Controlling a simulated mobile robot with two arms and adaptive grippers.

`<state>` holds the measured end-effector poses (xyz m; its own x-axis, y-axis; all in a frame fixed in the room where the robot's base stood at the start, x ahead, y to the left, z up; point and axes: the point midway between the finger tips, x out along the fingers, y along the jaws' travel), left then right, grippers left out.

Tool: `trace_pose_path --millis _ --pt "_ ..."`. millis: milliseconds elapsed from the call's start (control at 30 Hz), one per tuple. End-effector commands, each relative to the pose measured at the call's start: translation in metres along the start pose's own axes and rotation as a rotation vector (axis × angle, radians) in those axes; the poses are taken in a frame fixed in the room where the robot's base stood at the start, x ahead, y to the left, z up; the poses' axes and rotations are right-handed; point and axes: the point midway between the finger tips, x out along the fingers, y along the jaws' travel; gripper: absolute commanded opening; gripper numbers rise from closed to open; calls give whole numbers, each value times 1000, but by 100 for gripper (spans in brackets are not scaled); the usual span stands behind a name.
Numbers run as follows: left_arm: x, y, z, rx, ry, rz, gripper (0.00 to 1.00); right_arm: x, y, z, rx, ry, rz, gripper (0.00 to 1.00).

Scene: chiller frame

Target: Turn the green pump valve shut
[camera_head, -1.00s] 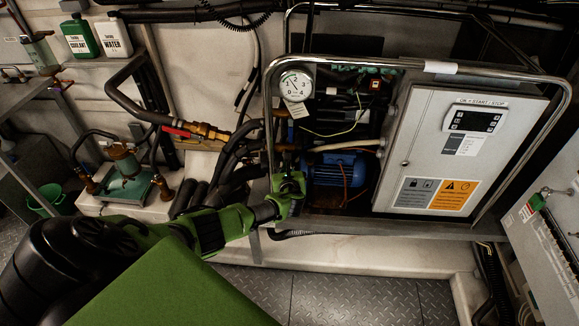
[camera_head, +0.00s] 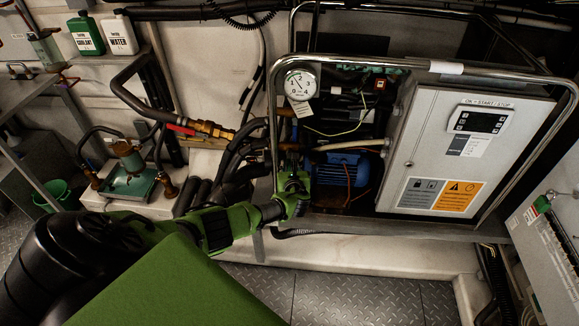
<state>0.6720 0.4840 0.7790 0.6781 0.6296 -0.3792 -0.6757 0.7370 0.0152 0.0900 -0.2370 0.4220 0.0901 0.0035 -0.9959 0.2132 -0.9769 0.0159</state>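My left arm comes in from the lower left, and its green gripper (camera_head: 293,194) is at the lower left of the chiller frame (camera_head: 273,110), by the upright tube and left of the blue pump motor (camera_head: 342,168). The fingers are small and dark against the pipes, so I cannot tell whether they are open or shut or touch anything. I cannot make out a green valve handle apart from the green gripper; it may be hidden behind it. My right gripper is not in view.
A pressure gauge (camera_head: 300,84) hangs above the gripper. A white control box (camera_head: 465,150) fills the frame's right side. A red-handled brass valve (camera_head: 181,129) and black hoses lie to the left. A small green pump unit (camera_head: 130,178) stands further left.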

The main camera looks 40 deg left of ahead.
Motion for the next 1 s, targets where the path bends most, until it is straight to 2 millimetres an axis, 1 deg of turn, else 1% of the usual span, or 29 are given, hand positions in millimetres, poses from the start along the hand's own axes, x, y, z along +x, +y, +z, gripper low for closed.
trace_pose_path --millis 33,233,367,567,900,1000 --pt "1 5 -1 2 0 9 27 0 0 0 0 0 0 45" --pt "0 6 -1 2 0 11 27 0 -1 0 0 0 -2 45" --pt "-7 6 -1 3 -1 10 27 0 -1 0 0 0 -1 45" --pt "-25 5 -2 2 1 9 27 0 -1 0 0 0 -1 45" --pt "-62 1 -1 3 0 3 27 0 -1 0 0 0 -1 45" --pt "-70 0 -1 3 0 2 27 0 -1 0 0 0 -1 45"
